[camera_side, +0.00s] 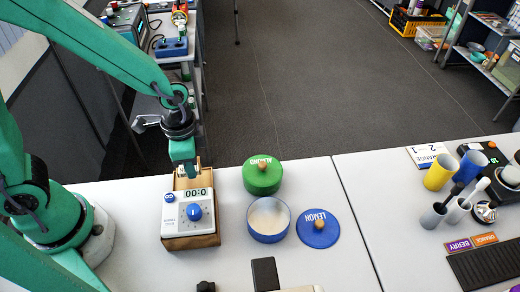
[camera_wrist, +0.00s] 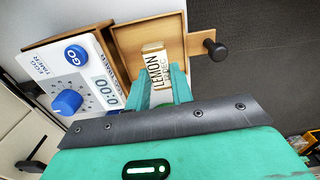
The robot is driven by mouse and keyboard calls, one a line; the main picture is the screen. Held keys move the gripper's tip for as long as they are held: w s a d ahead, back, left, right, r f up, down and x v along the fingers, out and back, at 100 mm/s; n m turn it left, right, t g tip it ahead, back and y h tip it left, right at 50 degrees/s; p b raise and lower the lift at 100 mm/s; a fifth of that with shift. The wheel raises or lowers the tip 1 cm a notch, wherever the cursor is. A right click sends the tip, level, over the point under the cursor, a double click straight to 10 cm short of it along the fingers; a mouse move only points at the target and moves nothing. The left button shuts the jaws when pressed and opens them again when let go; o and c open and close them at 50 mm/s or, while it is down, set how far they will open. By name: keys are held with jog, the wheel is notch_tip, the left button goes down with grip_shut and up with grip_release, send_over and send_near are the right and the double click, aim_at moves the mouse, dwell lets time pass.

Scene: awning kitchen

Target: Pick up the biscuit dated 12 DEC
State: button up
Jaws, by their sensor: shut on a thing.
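My gripper (camera_side: 186,168) points down over the open wooden drawer (camera_side: 180,184) behind the egg timer. In the wrist view its teal fingers (camera_wrist: 163,92) are closed on a small pale biscuit (camera_wrist: 154,60). The biscuit has a label reading LEMON, with a second line that seems to end in DEC; its day number is too small to read. The biscuit is inside the drawer's outline in the wrist view; I cannot tell whether it touches the drawer floor. In the side view it is mostly hidden by my gripper.
The white egg timer (camera_side: 187,217), showing 0:00, sits on the wooden box. To its right are a green-lidded ALMOND tin (camera_side: 262,178), an open blue tin (camera_side: 268,222) and a blue LEMON lid (camera_side: 318,230). The drawer's dark knob (camera_wrist: 215,49) sticks out.

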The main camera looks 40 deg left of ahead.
jog(key=s+d+r, duration=0.2)
jog(key=s, duration=0.1)
jog(key=s+d+r, duration=0.2)
jog(key=s, duration=0.1)
jog(key=s+d+r, duration=0.2)
jog(key=s+d, duration=0.1)
jog(key=shift+r, duration=0.3)
dwell(0.5)
